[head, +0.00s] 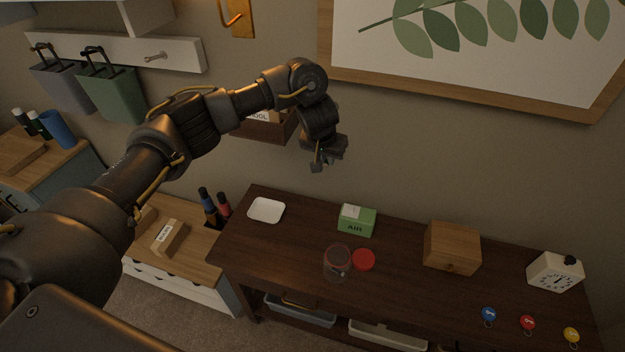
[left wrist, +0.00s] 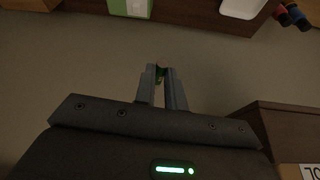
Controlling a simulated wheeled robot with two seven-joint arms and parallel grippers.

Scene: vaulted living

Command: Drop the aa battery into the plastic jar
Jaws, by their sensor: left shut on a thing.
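The clear plastic jar (head: 335,266) stands open on the dark wooden table, with a small thing showing in its lower part that I cannot make out. A red lid (head: 363,259) lies right beside it. My left gripper (head: 324,162) is high above the back of the table, near the wall and apart from the jar. In the left wrist view its fingers (left wrist: 161,82) are shut on a small green and dark thing, which looks like the aa battery (left wrist: 161,72); the fingers hide most of it. My right gripper is out of view.
A brown wall box (head: 268,130) hangs behind my arm.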

